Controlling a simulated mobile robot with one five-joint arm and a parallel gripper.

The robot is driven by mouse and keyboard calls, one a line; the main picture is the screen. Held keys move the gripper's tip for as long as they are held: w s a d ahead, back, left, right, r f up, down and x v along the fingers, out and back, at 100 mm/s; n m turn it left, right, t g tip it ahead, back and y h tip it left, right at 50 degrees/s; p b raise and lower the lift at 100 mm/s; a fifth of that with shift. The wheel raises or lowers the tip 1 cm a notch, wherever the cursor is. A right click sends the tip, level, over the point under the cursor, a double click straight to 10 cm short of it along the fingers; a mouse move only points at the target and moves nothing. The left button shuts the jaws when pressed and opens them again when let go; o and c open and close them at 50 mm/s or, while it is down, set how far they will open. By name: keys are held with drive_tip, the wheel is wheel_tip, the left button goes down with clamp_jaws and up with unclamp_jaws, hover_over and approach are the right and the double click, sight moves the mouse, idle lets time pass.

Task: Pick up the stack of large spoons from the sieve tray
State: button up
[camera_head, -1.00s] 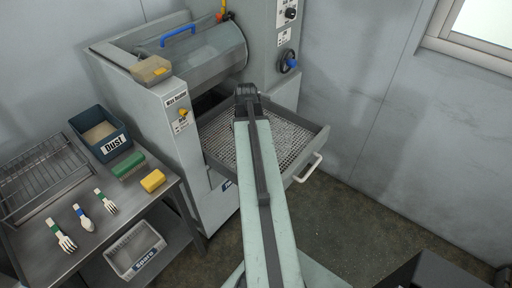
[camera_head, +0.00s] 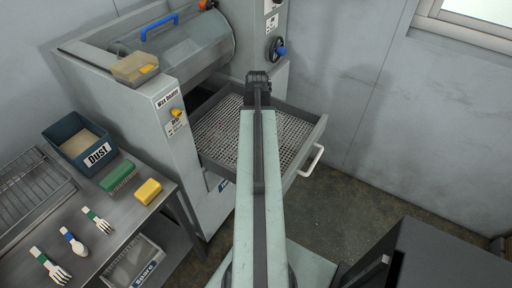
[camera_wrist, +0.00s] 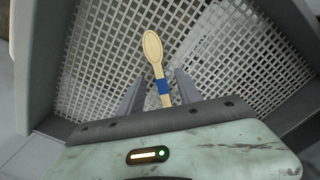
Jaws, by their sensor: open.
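The sieve tray (camera_head: 219,128) is pulled out from under the drum of the machine, and its mesh floor fills most of the wrist view (camera_wrist: 100,45). In the wrist view a pale wooden spoon with a blue band (camera_wrist: 153,48) lies on the mesh, bowl pointing away from me. How many spoons are stacked there I cannot tell. My gripper (camera_wrist: 160,74) is open, with one finger on each side of the handle near the blue band. I cannot tell whether the fingers touch it. In the head view my gripper (camera_head: 258,77) is over the tray, and the spoon is hidden.
The tray has raised walls and a white handle (camera_head: 312,160) at its front. The wax washer machine (camera_head: 160,110) stands to the left of the tray. A metal table (camera_head: 150,190) holds a dust bin (camera_head: 80,145), a green brush, a yellow sponge and utensils. A dark cabinet (camera_head: 440,260) is at lower right.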

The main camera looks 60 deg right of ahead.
drive_tip(key=f+b, duration=0.5)
drive_tip(key=shift+d+f, duration=0.2)
drive_tip(key=shift+r, duration=0.2)
clamp_jaws()
